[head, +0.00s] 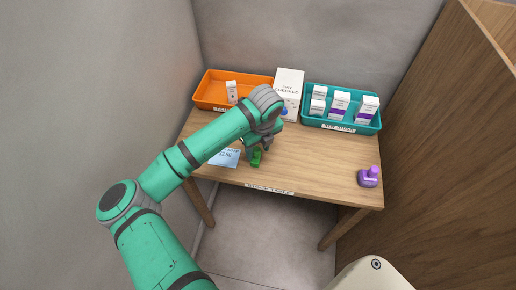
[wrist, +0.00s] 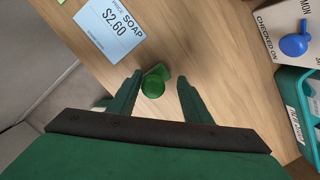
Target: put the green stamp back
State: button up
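The green stamp (head: 256,157) stands on the wooden table near its front edge, just right of a pale blue price card. In the wrist view the green stamp (wrist: 153,84) shows its round handle between the tips of my gripper's fingers (wrist: 156,92). My gripper is open, with a gap on each side of the stamp. In the head view my gripper (head: 250,148) is partly hidden behind my arm and reaches down at the stamp. A purple stamp (head: 369,176) stands at the table's right front.
The price card (wrist: 110,27) reads SOAP $2.60. An orange tray (head: 210,92) holding a small box stands back left. A teal tray (head: 341,123) with several boxes stands back right. The table's middle right (head: 320,160) is clear. A wooden partition (head: 440,130) rises at right.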

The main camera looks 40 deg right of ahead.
notch_tip(320, 180, up, 12)
jog(key=s, duration=0.1)
jog(key=shift+s, duration=0.35)
dwell(0.4)
